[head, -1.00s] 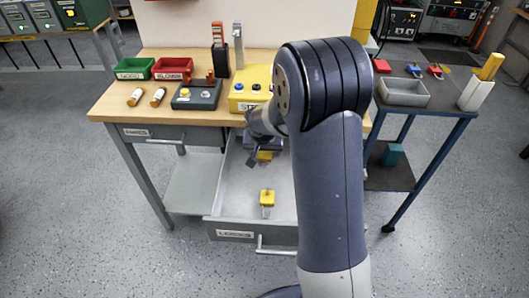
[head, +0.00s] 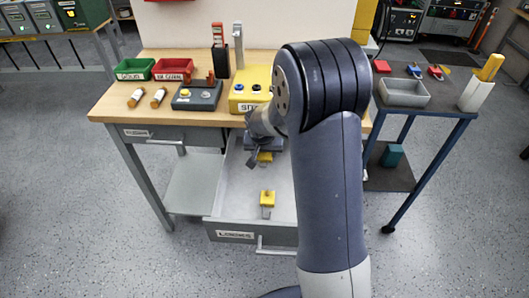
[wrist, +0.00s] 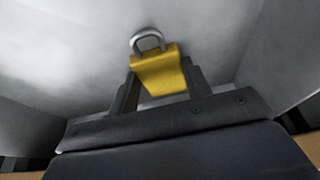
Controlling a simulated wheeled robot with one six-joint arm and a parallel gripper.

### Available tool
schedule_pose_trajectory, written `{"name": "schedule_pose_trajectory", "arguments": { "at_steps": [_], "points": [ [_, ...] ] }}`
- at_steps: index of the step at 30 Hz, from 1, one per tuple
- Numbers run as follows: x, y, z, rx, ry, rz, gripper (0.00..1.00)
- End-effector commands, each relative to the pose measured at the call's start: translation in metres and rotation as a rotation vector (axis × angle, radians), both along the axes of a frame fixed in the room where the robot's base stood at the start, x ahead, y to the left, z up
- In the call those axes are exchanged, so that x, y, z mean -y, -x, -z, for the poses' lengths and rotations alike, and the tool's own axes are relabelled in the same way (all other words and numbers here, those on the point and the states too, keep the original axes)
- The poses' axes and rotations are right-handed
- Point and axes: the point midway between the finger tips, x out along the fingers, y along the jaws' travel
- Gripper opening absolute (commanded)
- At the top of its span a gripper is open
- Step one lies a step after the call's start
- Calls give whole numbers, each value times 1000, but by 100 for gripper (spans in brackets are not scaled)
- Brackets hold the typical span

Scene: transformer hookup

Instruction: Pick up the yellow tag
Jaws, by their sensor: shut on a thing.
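In the wrist view a yellow block with a grey metal shackle, which looks like a padlock (wrist: 160,72), sits between the two fingers of my gripper (wrist: 158,88). The gripper is shut on it.
The drawer's walls surround my gripper and the wooden bench top (head: 120,105) is above it. On the bench are a green bin (head: 134,70), a red bin (head: 172,70), a grey button box (head: 196,95) and a yellow box (head: 249,90). A grey tray (head: 404,92) stands on the right table.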

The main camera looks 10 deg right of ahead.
Motion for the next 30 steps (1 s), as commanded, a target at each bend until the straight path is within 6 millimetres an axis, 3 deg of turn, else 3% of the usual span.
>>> {"name": "schedule_pose_trajectory", "arguments": {
  "at_steps": [10,20,30],
  "points": [
    [-1,4,-11,3,0,1,24],
    [-1,3,-77,6,0,0,24],
    [-28,83,-70,1,0,-5,24]
  ]
}}
